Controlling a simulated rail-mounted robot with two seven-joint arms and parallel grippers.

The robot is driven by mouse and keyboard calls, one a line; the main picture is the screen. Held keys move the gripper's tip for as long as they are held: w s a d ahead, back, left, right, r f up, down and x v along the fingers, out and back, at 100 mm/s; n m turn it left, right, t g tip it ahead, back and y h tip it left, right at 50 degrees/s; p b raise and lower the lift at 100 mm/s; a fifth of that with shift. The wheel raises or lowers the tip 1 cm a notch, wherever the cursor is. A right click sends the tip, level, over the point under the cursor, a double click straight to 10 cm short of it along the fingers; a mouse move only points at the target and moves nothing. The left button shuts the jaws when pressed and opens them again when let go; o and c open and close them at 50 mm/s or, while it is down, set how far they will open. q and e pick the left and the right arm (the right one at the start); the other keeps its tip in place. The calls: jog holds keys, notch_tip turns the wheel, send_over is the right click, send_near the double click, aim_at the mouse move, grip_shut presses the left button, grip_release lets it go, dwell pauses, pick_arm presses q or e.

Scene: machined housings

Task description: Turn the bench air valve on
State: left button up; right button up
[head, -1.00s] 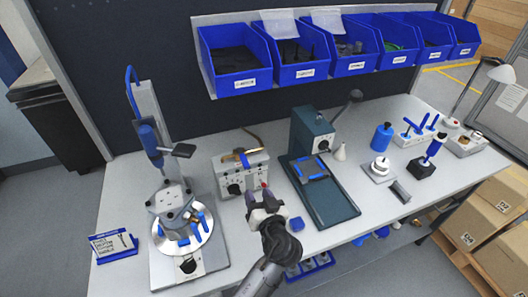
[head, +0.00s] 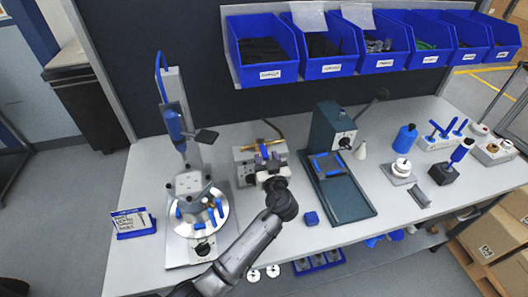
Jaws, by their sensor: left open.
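The bench air valve appears to be the brass fitting with a blue lever (head: 263,150) on top of a light grey box (head: 243,156) with dark knobs on its front. My left gripper (head: 268,167) is open, right in front of this box, and covers part of its front and right side. The jaws are just below the lever in the picture. I cannot tell whether they touch the lever or the box. My right gripper is not in view.
A round-plate fixture with a grey housing (head: 189,185) stands left of the box, and a dark green press (head: 333,130) stands right. Blue bins (head: 262,50) hang above the bench (head: 150,260).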

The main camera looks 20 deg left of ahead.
aim_at(262, 148)
pick_arm(q)
jog(key=shift+x, duration=1.6)
jog(key=shift+c, duration=0.4)
grip_shut()
